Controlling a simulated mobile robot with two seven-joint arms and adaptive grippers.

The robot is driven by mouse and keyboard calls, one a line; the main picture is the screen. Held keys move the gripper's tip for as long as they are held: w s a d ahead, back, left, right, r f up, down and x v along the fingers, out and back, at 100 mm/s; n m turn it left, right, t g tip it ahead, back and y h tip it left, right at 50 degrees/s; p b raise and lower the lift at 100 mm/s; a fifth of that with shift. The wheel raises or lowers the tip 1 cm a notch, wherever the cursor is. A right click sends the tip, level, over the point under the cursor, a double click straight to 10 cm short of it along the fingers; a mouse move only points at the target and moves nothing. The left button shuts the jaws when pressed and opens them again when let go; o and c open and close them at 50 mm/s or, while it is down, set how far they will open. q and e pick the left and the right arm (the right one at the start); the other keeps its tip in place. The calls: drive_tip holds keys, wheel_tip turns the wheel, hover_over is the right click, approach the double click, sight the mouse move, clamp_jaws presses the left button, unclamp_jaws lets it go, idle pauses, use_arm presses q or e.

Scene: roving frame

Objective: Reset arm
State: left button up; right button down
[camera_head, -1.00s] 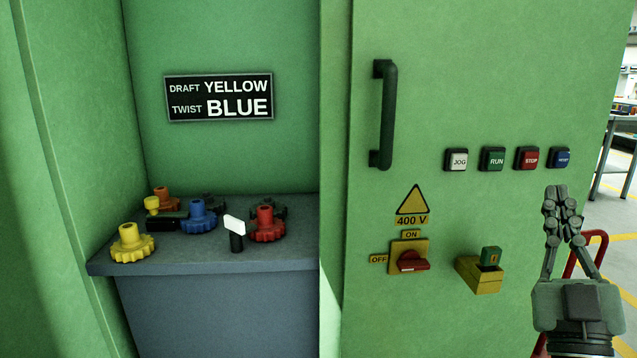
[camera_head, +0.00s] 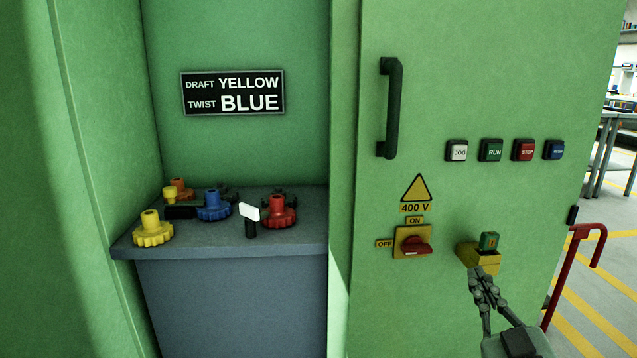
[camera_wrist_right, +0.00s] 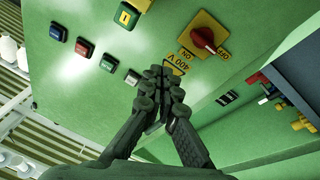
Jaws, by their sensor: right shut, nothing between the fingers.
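My right gripper (camera_head: 482,279) is shut and empty. In the head view it is low on the right, in front of the green cabinet panel and just below the yellow block (camera_head: 480,258) with the green key piece (camera_head: 489,241). I cannot tell whether it touches the block. In the right wrist view the closed fingertips (camera_wrist_right: 163,75) point at the panel, near the 400 V label (camera_wrist_right: 178,62). The red rotary switch (camera_head: 414,246) on its yellow plate sits left of the gripper, its handle near horizontal. My left gripper is not in view.
JOG, RUN, STOP and blue buttons (camera_head: 553,150) line the panel above. A dark handle (camera_head: 391,108) stands upright at its left. Yellow (camera_head: 152,232), blue (camera_head: 213,206) and red (camera_head: 279,213) knobs sit on the grey shelf (camera_head: 230,240). A red bent bar (camera_head: 575,260) stands at right.

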drive_tip(key=s+a+f+g, duration=0.15)
drive_tip(key=f+g, duration=0.25)
drive_tip(key=f, duration=0.9)
drive_tip(key=s+a+f+g, duration=0.1)
drive_tip(key=s+f+g, duration=0.25)
drive_tip(key=f, duration=0.85)
drive_tip(key=s+d+f+m+g+h, duration=0.1)
drive_tip(key=s+d+f+m+g, duration=0.1)
drive_tip(key=s+f+g, duration=0.8)
drive_tip(key=s+f, duration=0.9)
drive_tip(key=f, duration=0.1)
drive_tip(key=shift+d+m+h, duration=0.3)
drive_tip(key=shift+d+m, duration=0.05)
drive_tip(key=shift+m, duration=0.05)
